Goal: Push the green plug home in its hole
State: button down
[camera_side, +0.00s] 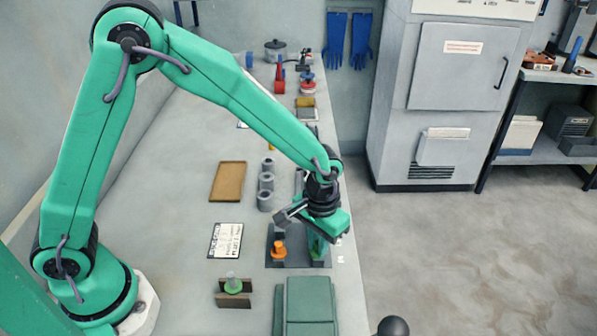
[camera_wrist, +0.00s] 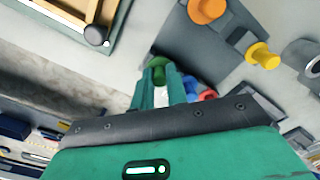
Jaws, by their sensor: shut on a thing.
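The green plug (camera_wrist: 159,72) shows in the wrist view between my fingertips. My gripper (camera_wrist: 163,88) is shut on it, with one green finger on each side. In the side view my gripper (camera_side: 318,252) points down over the right part of a dark rack plate (camera_side: 297,262). There the fingers hide the plug. The plate also shows in the wrist view (camera_wrist: 215,45). An orange plug (camera_side: 278,250) stands upright on its left part. The hole under the green plug is hidden, so I cannot tell how deep the plug sits.
A yellow plug (camera_wrist: 262,56) and partly hidden blue and red pieces are near my fingers. A small brown stand with a green piece (camera_side: 233,284) and a green box (camera_side: 309,305) stand in front. Grey cylinders (camera_side: 266,182) and a tan tray (camera_side: 228,181) lie behind.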

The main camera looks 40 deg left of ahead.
notch_tip(320, 180, up, 10)
jog(key=shift+f, duration=0.15)
dwell(0.4)
jog(key=shift+w, duration=0.2)
dwell(0.3)
jog(key=w+a, duration=1.8)
jog(key=a, duration=0.2)
jog(key=shift+w+r, duration=0.2)
jog(key=shift+r, duration=0.15)
jog(key=shift+f, duration=0.25)
jog(key=shift+f, duration=2.65)
